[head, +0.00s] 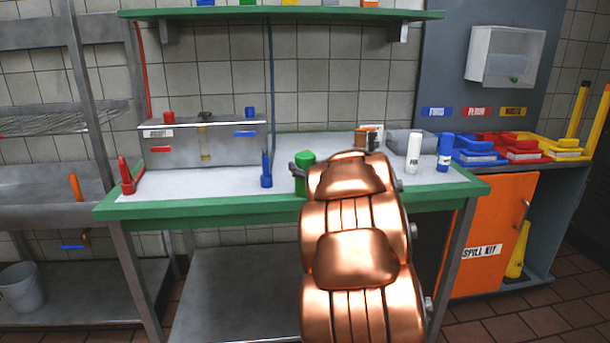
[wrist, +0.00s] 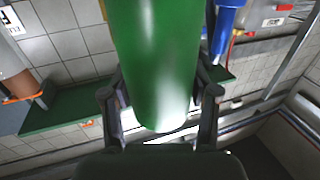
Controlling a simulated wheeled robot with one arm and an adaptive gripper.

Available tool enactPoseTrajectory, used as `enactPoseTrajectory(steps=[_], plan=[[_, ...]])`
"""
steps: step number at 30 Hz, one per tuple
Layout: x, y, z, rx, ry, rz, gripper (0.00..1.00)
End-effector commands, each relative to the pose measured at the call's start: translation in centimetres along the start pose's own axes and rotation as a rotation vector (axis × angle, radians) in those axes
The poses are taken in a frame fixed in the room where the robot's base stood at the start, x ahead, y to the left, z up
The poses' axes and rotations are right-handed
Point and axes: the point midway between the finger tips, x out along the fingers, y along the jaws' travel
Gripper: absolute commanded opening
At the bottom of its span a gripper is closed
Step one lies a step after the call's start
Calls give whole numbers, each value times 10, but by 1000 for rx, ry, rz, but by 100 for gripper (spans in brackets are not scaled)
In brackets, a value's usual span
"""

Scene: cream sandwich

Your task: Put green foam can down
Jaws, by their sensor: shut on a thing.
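The green foam can (head: 305,158) is at the front middle of the green-edged worktable (head: 200,208) in the head view, partly hidden by my copper arm. It looks upright, but I cannot tell whether its base touches the tabletop. In the wrist view the green can (wrist: 155,55) fills the upper middle, between the two dark fingers. My gripper (wrist: 160,95) is shut on it. In the head view only a bit of my gripper (head: 293,168) shows at the can's left side.
A blue bottle (head: 266,170) stands left of the can and a red one (head: 126,175) at the left end. A white bottle (head: 413,153) and a blue-and-white bottle (head: 445,153) stand right of my arm. Tabletop (head: 205,182) left of the blue bottle is clear.

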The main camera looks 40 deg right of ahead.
Motion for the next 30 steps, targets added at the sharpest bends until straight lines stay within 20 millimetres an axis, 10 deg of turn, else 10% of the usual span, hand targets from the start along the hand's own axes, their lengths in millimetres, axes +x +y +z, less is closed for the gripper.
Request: enactPoseTrajectory(steps=[18,30], plan=[[-1,-1,-39,0,2,-1,0],[-36,-26,-41,1,1,0,0]])
